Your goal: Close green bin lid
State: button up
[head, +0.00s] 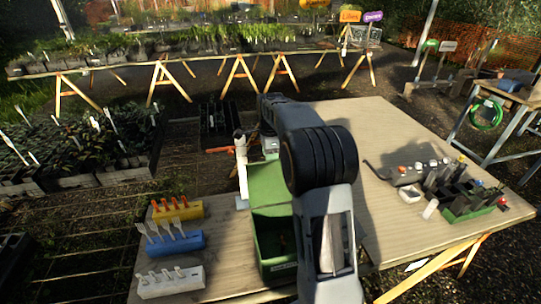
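The green bin (262,243) stands on the wooden table, left of my arm, which covers its right side. Its dark inside shows. A lighter green panel (265,183), which looks like its lid, stands raised at the bin's far side, so the bin looks open. My grey arm with a black ringed joint reaches up and over the table in front of the bin. Pale parts beside the panel's left edge may be my gripper (241,165). Its fingers are not clear, and I cannot tell whether they touch the lid.
Orange (178,209), blue (175,243) and white (170,281) blocks holding upright pieces stand left of the bin. A green tray (468,209) and small tools stand at the table's right. The table's (385,125) back right is clear.

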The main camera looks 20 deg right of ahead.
jog(key=shift+f, duration=0.15)
grip_shut()
dwell(0.4)
